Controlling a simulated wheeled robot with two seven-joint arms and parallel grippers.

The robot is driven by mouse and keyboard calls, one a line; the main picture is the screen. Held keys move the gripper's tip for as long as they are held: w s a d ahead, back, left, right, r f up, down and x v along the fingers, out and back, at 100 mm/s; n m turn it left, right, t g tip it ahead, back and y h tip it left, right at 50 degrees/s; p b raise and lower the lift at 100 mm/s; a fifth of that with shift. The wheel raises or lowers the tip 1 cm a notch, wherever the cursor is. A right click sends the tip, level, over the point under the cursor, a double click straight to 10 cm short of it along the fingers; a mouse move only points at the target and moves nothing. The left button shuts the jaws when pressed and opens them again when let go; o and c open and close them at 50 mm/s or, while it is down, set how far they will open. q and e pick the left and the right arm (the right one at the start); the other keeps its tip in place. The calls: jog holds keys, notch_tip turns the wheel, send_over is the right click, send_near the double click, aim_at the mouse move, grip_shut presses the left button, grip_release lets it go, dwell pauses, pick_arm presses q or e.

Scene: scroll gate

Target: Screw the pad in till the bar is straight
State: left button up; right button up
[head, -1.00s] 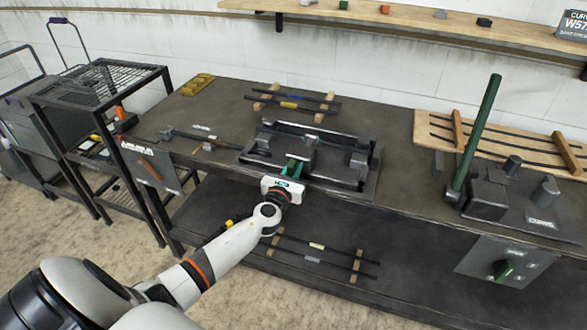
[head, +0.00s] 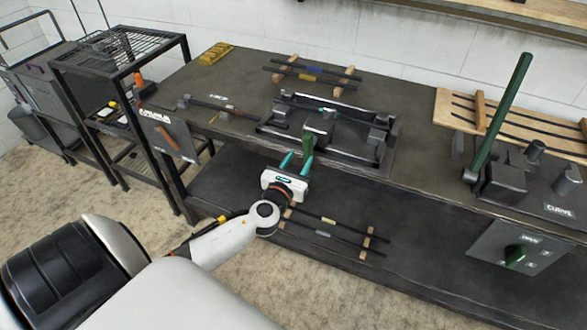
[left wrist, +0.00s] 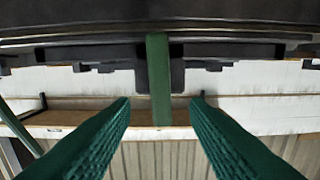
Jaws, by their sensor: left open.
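A black frame fixture (head: 386,158) lies on the bench near its front edge. A dark block (head: 319,128), which may be the pad, sits at its middle. A green handle (head: 308,142) sticks out toward me in front of the block. My left gripper (head: 297,159) is open just in front of the fixture, fingers toward the handle. In the left wrist view the green handle (left wrist: 159,75) hangs between the open fingers (left wrist: 160,104), apart from both. My right gripper is not in view.
A tall green lever (head: 503,118) stands on a bending block at the right. Bars lie on wooden supports (head: 346,75) behind the fixture and on the lower shelf. A wire rack (head: 120,60) stands left.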

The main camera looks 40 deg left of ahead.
pick_arm(q)
jog(key=v, duration=0.3)
jog(key=shift+s, duration=0.2)
dwell(0.3)
jog(key=s+f+n+g+h, duration=0.1)
jog(key=s+f+n+g, duration=0.3)
jog(key=f, duration=0.7)
jog(key=s+d+f+n+g, duration=0.1)
jog(key=s+f+n+g, duration=0.2)
jog(key=s+f+n, duration=0.65)
jog(key=s+f+n+g+h, duration=0.1)
jog(key=s+f+n+g, duration=0.15)
jog(key=f, duration=1.15)
jog(key=s+d+f+n+g, duration=0.2)
jog(key=s+d+f+n, duration=0.1)
jog(key=s, duration=0.5)
jog(key=s+d+f+n+g+h, duration=0.1)
jog(key=s+d+f+n, duration=0.3)
jog(key=s, duration=0.5)
jog(key=s+d+f+n+g+h, duration=0.1)
jog(key=s+d+f+n+g, duration=0.2)
jog(key=s+f+n, duration=0.4)
jog(key=shift+s+d+n+g, duration=0.3)
jog(key=shift+s+n+g, duration=0.2)
jog(key=shift+s, duration=0.7)
